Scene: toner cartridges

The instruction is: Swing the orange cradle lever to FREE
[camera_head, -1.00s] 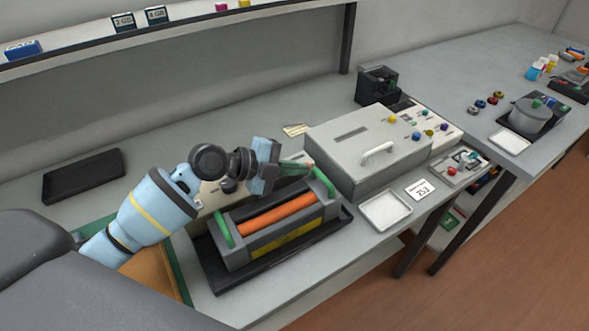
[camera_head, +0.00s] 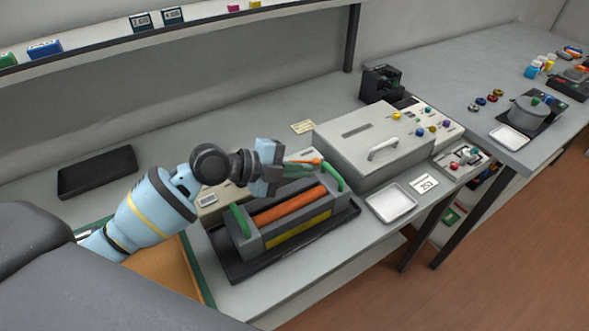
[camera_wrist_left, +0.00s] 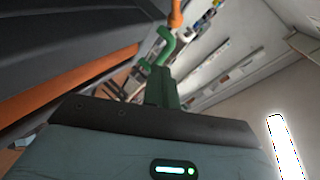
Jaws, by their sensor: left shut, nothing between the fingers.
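The orange cradle lever (camera_head: 317,161) shows as a small orange end by the far right corner of the cradle, just beyond my left fingertips. The black cradle tray (camera_head: 228,262) holds a grey cartridge with an orange roller (camera_head: 285,207) and green end handles (camera_head: 240,221). My left gripper (camera_head: 298,168) is shut and empty above the far side of the cartridge. In the left wrist view, its green fingers (camera_wrist_left: 163,86) point toward a green handle and an orange upright piece (camera_wrist_left: 176,14), seemingly the lever. Whether fingers and lever touch is unclear. My right gripper is out of view.
A large grey box with a handle (camera_head: 370,140) stands right of the cradle. A white tray (camera_head: 391,204) and a label card (camera_head: 425,185) lie at the front edge. A black tray (camera_head: 97,172) lies at left.

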